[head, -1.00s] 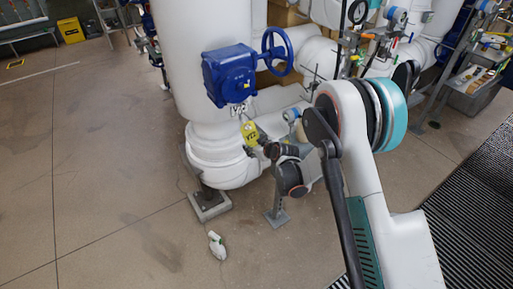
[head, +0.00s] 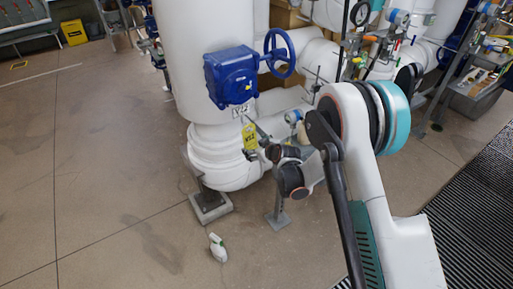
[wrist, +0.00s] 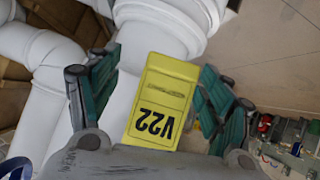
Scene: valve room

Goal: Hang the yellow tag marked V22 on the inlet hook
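The yellow tag (head: 250,137) marked V22 hangs upright in the head view, just under a thin hook-like piece (head: 244,118) below the blue valve gearbox (head: 230,75). Whether the tag's hole is around the hook is too small to tell. My gripper (head: 262,153) is beside the tag's lower right. In the wrist view the tag (wrist: 162,100) lies between the two teal fingers of my gripper (wrist: 160,95). The fingers stand wide apart, and the tag does not look pinched. The tag's top end and the hook are not clear there.
A blue handwheel (head: 279,52) sits right of the gearbox. The thick white pipe (head: 205,45) stands behind the tag. A spray bottle (head: 217,247) is on the floor in front. Pipe supports (head: 210,207) stand below.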

